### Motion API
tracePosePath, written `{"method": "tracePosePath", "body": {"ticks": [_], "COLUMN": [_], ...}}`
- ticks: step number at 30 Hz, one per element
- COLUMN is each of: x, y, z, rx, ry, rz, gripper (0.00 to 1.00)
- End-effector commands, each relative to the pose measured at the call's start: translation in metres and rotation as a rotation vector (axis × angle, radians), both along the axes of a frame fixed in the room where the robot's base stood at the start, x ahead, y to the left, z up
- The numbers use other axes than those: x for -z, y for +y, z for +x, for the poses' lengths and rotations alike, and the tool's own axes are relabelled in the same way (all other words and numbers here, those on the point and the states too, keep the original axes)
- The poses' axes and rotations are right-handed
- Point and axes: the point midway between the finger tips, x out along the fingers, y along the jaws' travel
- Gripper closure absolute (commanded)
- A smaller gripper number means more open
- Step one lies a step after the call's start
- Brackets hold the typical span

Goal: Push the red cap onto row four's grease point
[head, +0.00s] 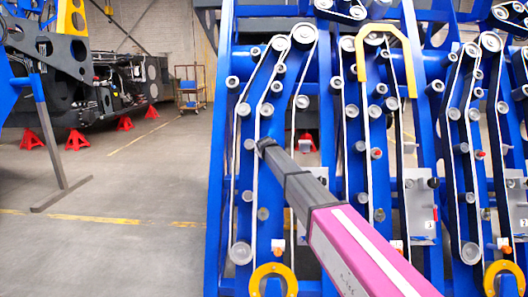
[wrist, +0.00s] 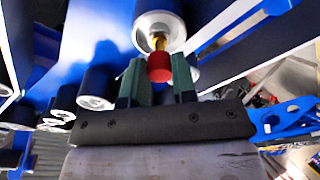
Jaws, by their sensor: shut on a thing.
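The red cap (wrist: 159,68) sits between the two dark green fingers of my gripper (wrist: 159,74), which is shut on it. A brass grease point (wrist: 158,42) sticks out of the pale round roller end (wrist: 160,26) just beyond the cap. The cap lines up with the brass fitting and appears to meet its tip; how far it is on cannot be told. In the head view my gripper (head: 266,146) is a dark shape at the end of my pink arm, against the left part of the blue chassis (head: 219,150). The cap is hidden there.
Rollers and pale belts crowd the blue frame around my gripper. A yellow bent bar (head: 361,80) stands right of my arm. A plate marked 3 (head: 420,205) is farther right. Open floor (head: 120,190) lies to the left, with red stands (head: 76,140) behind.

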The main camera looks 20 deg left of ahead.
Motion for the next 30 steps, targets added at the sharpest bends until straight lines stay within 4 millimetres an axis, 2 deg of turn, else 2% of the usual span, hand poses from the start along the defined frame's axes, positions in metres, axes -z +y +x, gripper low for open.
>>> {"method": "tracePosePath", "body": {"ticks": [23, 30], "x": [0.011, 0.008], "y": [0.005, 0.003], "z": [0.019, 0.013], "rx": [0.001, 0.0], "ry": [0.001, 0.0], "rz": [-0.001, 0.0], "gripper": [0.96, 0.96]}}
